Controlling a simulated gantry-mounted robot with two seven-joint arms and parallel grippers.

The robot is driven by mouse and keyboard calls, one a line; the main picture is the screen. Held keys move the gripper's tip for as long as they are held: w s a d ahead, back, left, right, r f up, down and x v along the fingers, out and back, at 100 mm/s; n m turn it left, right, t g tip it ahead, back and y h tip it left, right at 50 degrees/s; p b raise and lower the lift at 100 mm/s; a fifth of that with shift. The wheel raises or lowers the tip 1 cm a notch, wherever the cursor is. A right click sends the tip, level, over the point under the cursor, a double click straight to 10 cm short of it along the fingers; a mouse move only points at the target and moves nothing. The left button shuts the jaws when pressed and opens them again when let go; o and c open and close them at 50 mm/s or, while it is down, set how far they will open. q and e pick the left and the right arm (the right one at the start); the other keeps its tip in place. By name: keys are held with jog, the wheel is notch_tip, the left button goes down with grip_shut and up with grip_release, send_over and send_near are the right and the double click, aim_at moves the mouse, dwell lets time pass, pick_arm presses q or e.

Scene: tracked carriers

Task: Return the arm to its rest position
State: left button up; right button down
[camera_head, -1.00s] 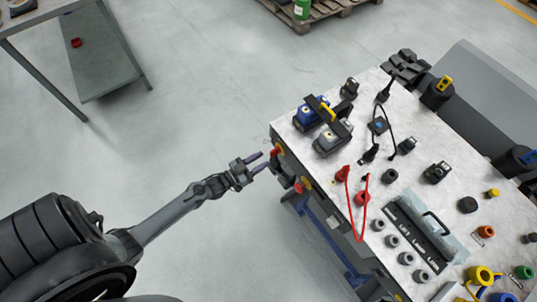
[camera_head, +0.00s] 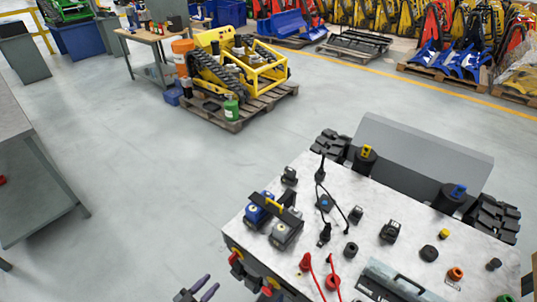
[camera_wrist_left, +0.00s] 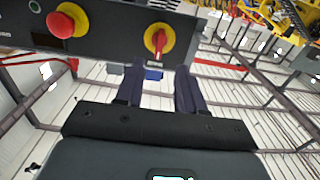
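My left gripper (camera_head: 197,289) shows at the bottom edge of the head view, left of the workbench's near corner. Its two fingers are spread apart with nothing between them. In the left wrist view its fingers (camera_wrist_left: 160,88) are also apart and empty. Beyond them is a dark control panel (camera_wrist_left: 110,30) with a red push button (camera_wrist_left: 67,20) on a yellow ring and a red rotary switch (camera_wrist_left: 158,40) on yellow. The fingertips look close to the panel, but I cannot tell whether they touch it. The rest of my left arm is out of the head view. My right gripper is not in view.
The grey workbench top (camera_head: 400,255) carries a blue battery (camera_head: 258,208), a grey battery (camera_head: 286,234), black connectors and red cables (camera_head: 317,275). A yellow tracked machine (camera_head: 235,62) stands on a pallet behind. A grey table (camera_head: 30,175) is at left. Open floor lies between.

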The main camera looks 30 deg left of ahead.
pick_arm(q)
jog(key=d+r+g+y, duration=0.1)
jog(key=d+r+g, duration=0.3)
jog(key=d+r, duration=0.85)
jog(key=s+r+g+y, duration=0.2)
jog(key=s+g+y, duration=0.1)
jog(key=s+g, duration=0.8)
notch_tip(320, 180, up, 33)
jog(key=s+t+p, duration=0.1)
jog(key=p, duration=3.2)
notch_tip(320, 180, down, 57)
jog(key=b, duration=5.6)
jog(key=shift+s+d, duration=0.15)
